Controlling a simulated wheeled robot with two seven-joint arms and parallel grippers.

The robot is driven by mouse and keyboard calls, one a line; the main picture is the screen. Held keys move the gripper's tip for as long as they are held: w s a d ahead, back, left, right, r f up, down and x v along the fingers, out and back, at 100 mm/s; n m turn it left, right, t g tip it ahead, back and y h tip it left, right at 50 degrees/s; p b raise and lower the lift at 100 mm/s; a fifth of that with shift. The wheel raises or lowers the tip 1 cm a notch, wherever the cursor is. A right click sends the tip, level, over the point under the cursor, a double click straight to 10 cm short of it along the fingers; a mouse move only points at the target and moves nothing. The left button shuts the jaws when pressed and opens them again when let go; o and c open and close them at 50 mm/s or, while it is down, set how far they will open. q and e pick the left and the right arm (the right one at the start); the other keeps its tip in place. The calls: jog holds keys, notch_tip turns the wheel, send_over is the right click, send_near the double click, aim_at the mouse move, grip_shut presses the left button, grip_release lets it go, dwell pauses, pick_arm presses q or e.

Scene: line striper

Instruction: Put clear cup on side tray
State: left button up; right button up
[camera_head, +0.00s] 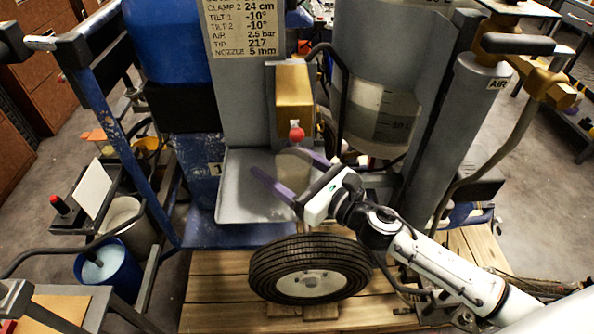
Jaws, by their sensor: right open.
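A clear, greyish cup (291,168) stands under the red-knobbed valve on the grey metal shelf (240,207) of the machine. My right gripper (281,163) reaches in from the lower right with its purple fingers open. The fingers lie on either side of the cup; I cannot tell whether they touch it. The side tray (72,222) appears to be the small black tray on the left side of the frame, holding a white card and a dark red-topped item. My left gripper is not in view.
The red knob (296,134) and brass-coloured block (294,92) sit just above the cup. A black tyre (310,270) is below my right gripper. A blue post (125,150) stands between shelf and tray. A blue bucket (108,272) is below the tray.

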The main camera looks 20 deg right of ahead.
aim_at(307, 181)
jog(key=b+v, duration=0.2)
jog(key=v, duration=0.8)
jog(key=shift+s+f+b, duration=0.15)
jog(key=shift+b, duration=0.2)
jog(key=shift+s+d, duration=0.35)
jog(key=shift+s, duration=0.2)
jog(key=shift+s+d, duration=0.1)
jog(key=shift+s, duration=0.05)
